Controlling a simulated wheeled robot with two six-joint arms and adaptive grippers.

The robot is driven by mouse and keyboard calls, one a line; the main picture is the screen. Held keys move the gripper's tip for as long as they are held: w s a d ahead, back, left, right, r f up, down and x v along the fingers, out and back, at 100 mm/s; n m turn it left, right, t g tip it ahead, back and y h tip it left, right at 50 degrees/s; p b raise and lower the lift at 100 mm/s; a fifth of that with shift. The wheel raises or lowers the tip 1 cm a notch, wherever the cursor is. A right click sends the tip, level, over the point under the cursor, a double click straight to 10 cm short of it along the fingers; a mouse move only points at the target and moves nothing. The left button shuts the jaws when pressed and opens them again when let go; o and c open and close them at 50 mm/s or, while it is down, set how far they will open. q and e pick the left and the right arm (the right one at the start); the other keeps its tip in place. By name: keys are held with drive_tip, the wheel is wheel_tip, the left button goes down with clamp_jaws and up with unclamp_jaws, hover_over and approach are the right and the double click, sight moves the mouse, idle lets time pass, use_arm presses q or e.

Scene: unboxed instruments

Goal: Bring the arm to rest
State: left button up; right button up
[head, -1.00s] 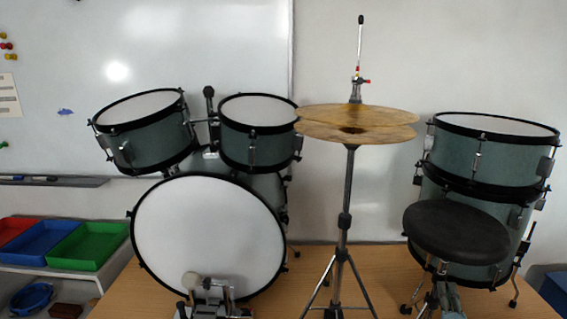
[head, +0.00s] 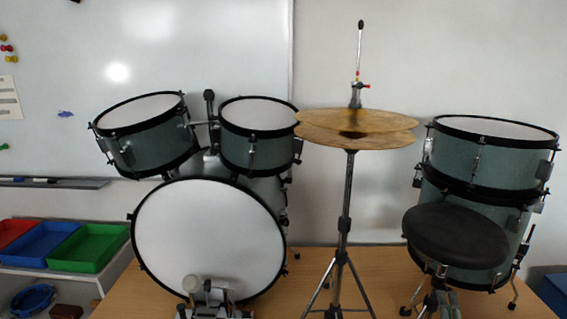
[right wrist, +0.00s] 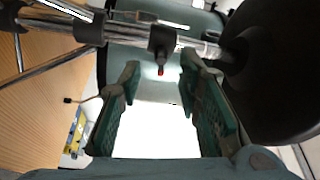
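My right gripper (right wrist: 160,78) shows in the right wrist view with its two green-lined fingers spread apart. Nothing is held between them. A dark round seat (right wrist: 275,70) is close to the right of the fingers. In the head view I cannot make out the right gripper clearly. My left gripper is not in view.
A drum set stands on the wooden table: bass drum (head: 205,235), two toms, cymbals (head: 355,125) on a stand, stacked drums (head: 490,150) and a black stool (head: 455,235). Coloured trays (head: 90,247) are at left. Metal rods (right wrist: 60,25) cross above the gripper.

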drive_tip(key=v, duration=0.3)
drive_tip(key=shift+s+p, duration=0.1)
drive_tip(key=shift+p, duration=0.3)
